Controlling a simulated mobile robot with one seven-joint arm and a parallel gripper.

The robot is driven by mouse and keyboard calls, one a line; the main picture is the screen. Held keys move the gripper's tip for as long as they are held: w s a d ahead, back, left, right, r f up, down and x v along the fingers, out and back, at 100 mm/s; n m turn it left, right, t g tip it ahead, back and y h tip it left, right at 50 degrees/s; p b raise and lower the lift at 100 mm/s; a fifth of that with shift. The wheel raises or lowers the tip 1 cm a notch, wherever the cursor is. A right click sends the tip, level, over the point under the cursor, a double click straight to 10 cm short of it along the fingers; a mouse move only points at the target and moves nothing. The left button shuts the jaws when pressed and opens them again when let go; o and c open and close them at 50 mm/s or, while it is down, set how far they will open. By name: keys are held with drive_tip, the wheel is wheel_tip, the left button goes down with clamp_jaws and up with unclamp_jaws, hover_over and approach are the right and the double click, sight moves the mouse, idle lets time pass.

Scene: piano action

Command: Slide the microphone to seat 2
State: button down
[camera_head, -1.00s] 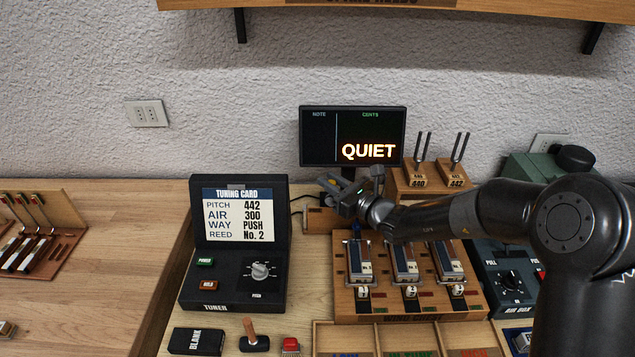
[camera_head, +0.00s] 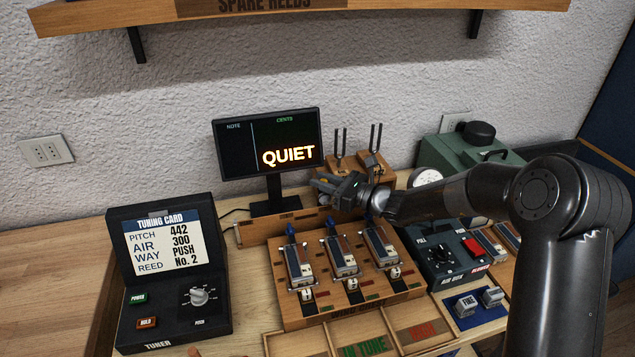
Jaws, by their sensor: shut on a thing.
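My gripper (camera_head: 322,190) is shut at the wooden rail (camera_head: 272,229) behind the reed block, just right of the display's stand. The microphone is mostly hidden by the gripper's fingers, and I cannot make out its outline. The wooden reed block (camera_head: 290,323) has three seats in a row, each with a metal reed unit: left (camera_head: 300,265), middle (camera_head: 341,255) and right (camera_head: 380,247). My gripper is behind and above the row, roughly in line with the middle unit. Seat numbers are not readable.
The display (camera_head: 268,145) reads QUIET. The tuner (camera_head: 170,265) stands at left, its card giving 442, 300, PUSH, No. 2. Two tuning forks on wooden boxes (camera_head: 372,162) stand close behind my gripper. The air box (camera_head: 440,255) is at right, with a green machine (camera_head: 470,150) behind.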

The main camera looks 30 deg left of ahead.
drive_tip(key=shift+f, duration=0.1)
drive_tip(key=c, duration=1.3)
unclamp_jaws()
drive_tip(key=d, duration=1.1)
drive_tip(key=shift+a, duration=0.1)
drive_tip(key=s+d+r+n+t+h, duration=0.2)
drive_tip(key=s+d+n+h, duration=0.4)
drive_tip(key=d, duration=0.7)
drive_tip(key=s+d+r+n+t+h, duration=0.1)
drive_tip(key=s+d+r+n+h, duration=0.4)
drive_tip(key=s+d, duration=0.6)
drive_tip(key=s+d+r+n+t+h, duration=0.2)
drive_tip(key=s+d+r+n+h, duration=0.2)
drive_tip(key=d, duration=1)
drive_tip(key=s+n+h, duration=0.3)
drive_tip(key=s, duration=0.2)
drive_tip(key=shift+d+t, duration=0.3)
drive_tip(key=shift+d, duration=0.1)
